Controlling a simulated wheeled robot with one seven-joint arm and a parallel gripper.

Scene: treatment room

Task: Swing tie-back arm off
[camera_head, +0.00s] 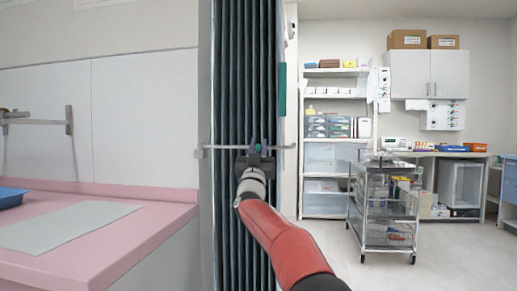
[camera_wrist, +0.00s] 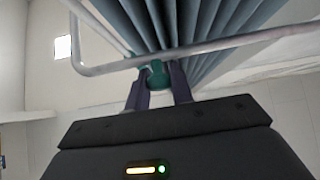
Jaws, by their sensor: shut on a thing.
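The tie-back arm (camera_head: 222,147) is a thin pale metal bar lying across the front of the gathered grey-green curtain (camera_head: 241,75). In the wrist view the bar (camera_wrist: 235,44) runs across the curtain folds (camera_wrist: 205,15) and bends at its left end. A small green knob (camera_wrist: 158,74) sits at the bar. My gripper (camera_head: 255,157) is at the middle of the bar, in front of the curtain. In the wrist view its two dark fingers (camera_wrist: 159,88) are shut on the green knob. My gripper hides part of the curtain behind it.
A pink-edged counter (camera_head: 150,225) with a blue tray (camera_head: 11,198) and grey mat (camera_head: 65,228) stands at left. A wheeled cart (camera_head: 388,246) and shelves (camera_head: 325,215) stand at right. Floor (camera_head: 450,265) is clear at front right.

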